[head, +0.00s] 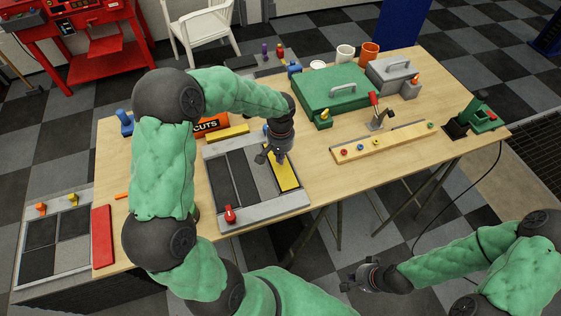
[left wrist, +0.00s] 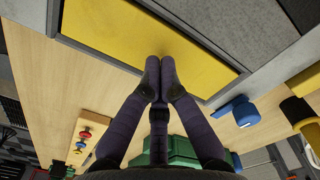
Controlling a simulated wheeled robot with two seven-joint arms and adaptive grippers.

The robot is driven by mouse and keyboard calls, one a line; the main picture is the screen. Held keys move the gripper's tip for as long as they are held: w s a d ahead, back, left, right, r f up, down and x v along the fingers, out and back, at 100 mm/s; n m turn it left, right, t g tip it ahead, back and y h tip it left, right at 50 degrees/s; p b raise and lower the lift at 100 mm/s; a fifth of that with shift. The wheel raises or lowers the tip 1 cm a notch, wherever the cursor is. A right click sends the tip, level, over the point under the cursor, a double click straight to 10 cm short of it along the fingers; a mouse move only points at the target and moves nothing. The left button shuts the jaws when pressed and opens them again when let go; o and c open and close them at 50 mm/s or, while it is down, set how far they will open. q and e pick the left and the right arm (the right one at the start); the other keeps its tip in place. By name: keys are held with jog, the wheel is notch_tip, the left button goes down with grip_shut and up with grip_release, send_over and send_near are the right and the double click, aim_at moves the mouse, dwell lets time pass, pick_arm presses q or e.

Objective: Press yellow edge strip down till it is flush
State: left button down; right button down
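The yellow edge strip (head: 286,180) lies along the right side of a grey frame (head: 262,207) with dark panels on the wooden table. It fills much of the left wrist view (left wrist: 125,37), with grey surface along its far side. I cannot tell whether it sits flush. My left gripper (head: 270,157) is over the strip's back part. In the left wrist view its fingertips (left wrist: 160,62) are together, with nothing between them, at the strip's near edge; whether they touch it is unclear. My right gripper (head: 352,282) is low, in front of the table, and too small to read.
Another yellow bar (head: 227,133) lies behind the frame. A wooden rail with coloured knobs (head: 384,143), a green case (head: 330,88) and a grey box (head: 390,76) are to the right. Bare table lies right of the frame.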

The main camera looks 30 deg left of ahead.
pick_arm(q)
notch_tip(320, 180, up, 6)
jog(key=p, duration=0.4)
dwell(0.3)
dwell(0.5)
